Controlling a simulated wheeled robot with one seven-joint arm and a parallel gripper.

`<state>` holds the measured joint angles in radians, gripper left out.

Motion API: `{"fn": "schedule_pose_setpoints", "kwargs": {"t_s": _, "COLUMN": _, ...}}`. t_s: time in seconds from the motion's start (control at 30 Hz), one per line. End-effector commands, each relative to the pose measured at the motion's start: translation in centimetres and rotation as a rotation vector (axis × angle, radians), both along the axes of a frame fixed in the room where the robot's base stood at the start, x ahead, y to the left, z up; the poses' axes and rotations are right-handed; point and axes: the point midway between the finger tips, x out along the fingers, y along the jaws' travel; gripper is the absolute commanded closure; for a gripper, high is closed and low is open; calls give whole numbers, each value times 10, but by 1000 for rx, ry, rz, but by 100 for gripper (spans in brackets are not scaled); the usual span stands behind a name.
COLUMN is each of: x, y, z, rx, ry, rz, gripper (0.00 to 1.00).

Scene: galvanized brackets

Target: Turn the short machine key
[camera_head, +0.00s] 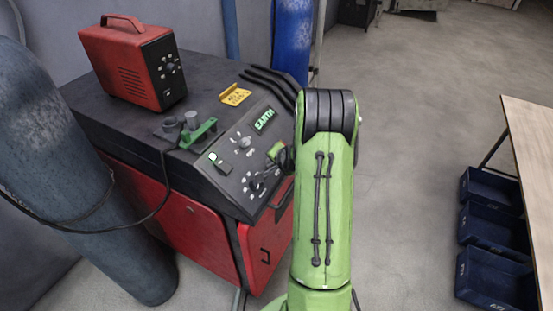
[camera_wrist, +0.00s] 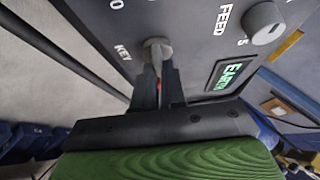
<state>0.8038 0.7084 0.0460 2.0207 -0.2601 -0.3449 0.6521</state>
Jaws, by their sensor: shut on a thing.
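In the wrist view, the short machine key (camera_wrist: 156,58) shows at the round grey switch beside the printed word KEY on the dark control panel (camera_wrist: 190,20). My gripper (camera_wrist: 158,76) is shut on the key, with a dark finger on each side of it and a small red spot between them. Most of the key's grip is hidden between the fingers, so its exact angle is hard to tell. In the head view, the panel (camera_head: 228,142) is on the sloped front of the machine, and my arm hides the key and the fingertips.
A grey FEED knob (camera_wrist: 265,25) and a green EARTH label (camera_wrist: 230,76) sit near the key. A red box unit (camera_head: 133,62) stands on the machine top. A grey cylinder (camera_head: 70,170) stands at left, with a cable. Blue bins (camera_head: 492,232) are at right; the floor between is clear.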

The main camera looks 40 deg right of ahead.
Motion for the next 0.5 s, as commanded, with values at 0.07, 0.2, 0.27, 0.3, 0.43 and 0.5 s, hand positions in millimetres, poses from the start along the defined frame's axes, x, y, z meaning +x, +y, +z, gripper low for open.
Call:
{"fn": "schedule_pose_setpoints", "kwargs": {"t_s": 0.07, "x": 0, "y": -1, "z": 1, "rx": 0, "ry": -3, "rz": -2, "gripper": 100}}
{"fn": "schedule_pose_setpoints", "kwargs": {"t_s": 0.2, "x": 0, "y": -1, "z": 1, "rx": 0, "ry": -3, "rz": -2, "gripper": 79}}
{"fn": "schedule_pose_setpoints", "kwargs": {"t_s": 0.27, "x": 0, "y": 0, "z": 1, "rx": -1, "ry": -3, "rz": -1, "gripper": 70}}
{"fn": "schedule_pose_setpoints", "kwargs": {"t_s": 0.3, "x": 0, "y": 0, "z": 1, "rx": 0, "ry": -2, "rz": -1, "gripper": 64}}
{"fn": "schedule_pose_setpoints", "kwargs": {"t_s": 0.43, "x": 0, "y": 0, "z": 0, "rx": 0, "ry": -1, "rz": -1, "gripper": 64}}
{"fn": "schedule_pose_setpoints", "kwargs": {"t_s": 0.5, "x": 0, "y": 0, "z": 0, "rx": 1, "ry": -1, "rz": 0, "gripper": 64}}
